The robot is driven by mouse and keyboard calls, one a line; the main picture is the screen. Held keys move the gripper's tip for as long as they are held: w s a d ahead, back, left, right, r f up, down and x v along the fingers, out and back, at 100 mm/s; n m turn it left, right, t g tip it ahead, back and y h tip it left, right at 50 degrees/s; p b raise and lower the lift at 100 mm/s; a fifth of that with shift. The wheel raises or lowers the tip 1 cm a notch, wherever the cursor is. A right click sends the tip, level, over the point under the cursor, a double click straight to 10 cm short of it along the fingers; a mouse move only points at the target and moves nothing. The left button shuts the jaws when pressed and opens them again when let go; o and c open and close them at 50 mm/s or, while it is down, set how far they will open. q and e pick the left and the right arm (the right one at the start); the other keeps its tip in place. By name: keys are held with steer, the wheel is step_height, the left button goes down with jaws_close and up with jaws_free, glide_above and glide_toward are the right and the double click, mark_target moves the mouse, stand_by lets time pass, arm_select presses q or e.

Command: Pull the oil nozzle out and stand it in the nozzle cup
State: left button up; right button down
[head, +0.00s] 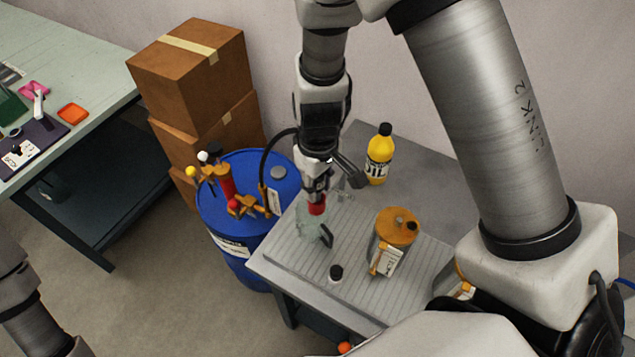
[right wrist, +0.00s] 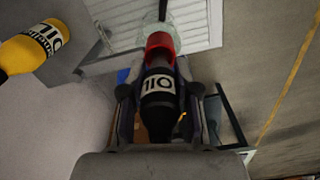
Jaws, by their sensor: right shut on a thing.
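My right gripper (head: 318,182) points down over the grey bench and is shut on the oil nozzle (right wrist: 158,92). The nozzle has a black body with a white OIL label and a red part towards its tip, which shows below my fingers in the head view (head: 317,208). A clear cup-like vessel (head: 308,226) with a dark handle beside it stands right under the nozzle. Its rim shows beyond the red part in the right wrist view (right wrist: 150,35). I cannot tell whether the tip is inside it. Part of my left arm shows at lower left, without its gripper.
A blue drum (head: 222,212) with a red and orange pump (head: 227,183) stands left of the bench (head: 290,262); a black hose arcs nearby. Boxes (head: 180,75) are stacked behind.

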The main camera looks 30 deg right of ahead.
steer(key=shift+f+b, duration=0.95)
steer(key=shift+f, duration=0.2)
steer(key=c, duration=0.8)
jaws_free()
steer(key=shift+o, duration=0.2)
steer(key=shift+r, duration=0.1)
step_height(320, 180, up, 12)
steer(key=shift+f, duration=0.1)
